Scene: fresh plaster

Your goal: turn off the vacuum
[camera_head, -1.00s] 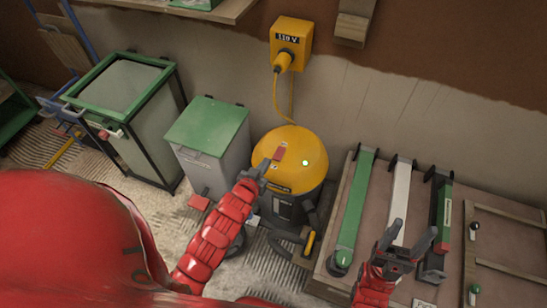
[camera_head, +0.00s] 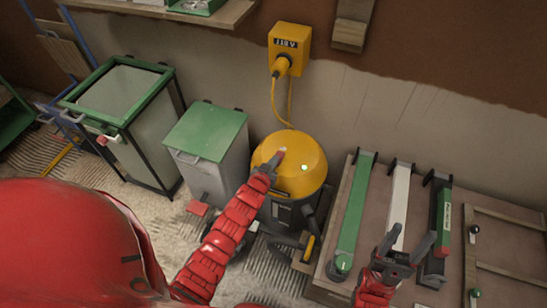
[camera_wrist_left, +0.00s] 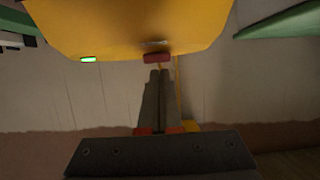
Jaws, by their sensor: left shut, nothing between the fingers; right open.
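The vacuum (camera_head: 308,150) has a yellow domed lid over a dark body and stands against the wall. A red switch (camera_head: 281,152) sits on its lid, and a small lit green light (camera_head: 304,167) glows to the right of it. My left gripper (camera_head: 271,167) is shut and empty, with its tips close to the switch. In the left wrist view the red switch (camera_wrist_left: 157,57) is just beyond the closed fingertips (camera_wrist_left: 160,73); I cannot tell whether they touch. The green light (camera_wrist_left: 88,59) is lit there too. My right gripper (camera_head: 405,248) is open and empty, away from the vacuum.
A yellow power box (camera_head: 290,45) on the wall holds the vacuum's plug and cord. A green-lidded bin (camera_head: 206,133) stands left of the vacuum. A wooden board (camera_head: 375,190) with green and white bars lies at the right, under my right gripper.

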